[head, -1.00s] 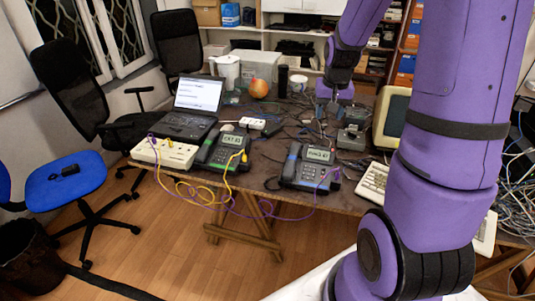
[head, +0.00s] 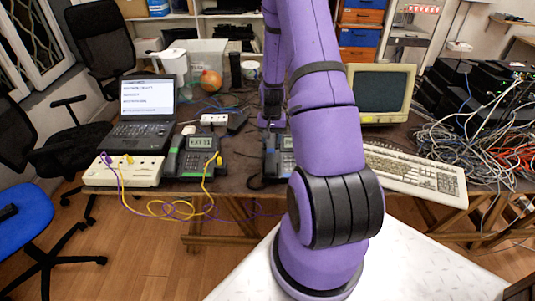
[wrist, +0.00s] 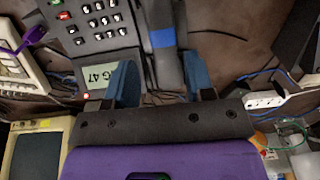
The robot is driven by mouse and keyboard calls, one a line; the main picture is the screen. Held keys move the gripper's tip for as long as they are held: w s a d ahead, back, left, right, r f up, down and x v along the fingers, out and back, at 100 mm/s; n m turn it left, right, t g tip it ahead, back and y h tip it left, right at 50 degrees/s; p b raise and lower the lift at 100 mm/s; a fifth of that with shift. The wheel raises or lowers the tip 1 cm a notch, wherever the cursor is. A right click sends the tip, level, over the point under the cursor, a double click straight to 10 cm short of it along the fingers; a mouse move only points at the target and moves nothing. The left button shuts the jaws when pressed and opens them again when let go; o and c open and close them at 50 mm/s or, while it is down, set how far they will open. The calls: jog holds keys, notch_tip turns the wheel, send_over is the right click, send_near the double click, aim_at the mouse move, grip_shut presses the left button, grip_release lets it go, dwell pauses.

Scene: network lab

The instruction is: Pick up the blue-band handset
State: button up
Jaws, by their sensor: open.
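The blue-band handset (wrist: 160,13) is dark, with a bright blue band, and lies alongside the keypad of a desk phone (wrist: 85,25) in the wrist view. My gripper (wrist: 160,62) is open, with one blue finger on each side of the handset's lower part; I cannot tell whether they touch it. A second desk phone (head: 201,143) with a dark handset stands to the left.
A keyboard (head: 415,172) and a CRT monitor (head: 382,92) are at the right, near tangled cables (head: 480,150).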

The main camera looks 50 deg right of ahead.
aim_at(271, 150)
jog(key=shift+w+d+f, duration=0.1)
jog(key=shift+w+f, duration=0.05)
jog(key=shift+f, duration=1.7)
jog(key=shift+w+f, duration=0.15)
jog(key=shift+f, duration=1.7)
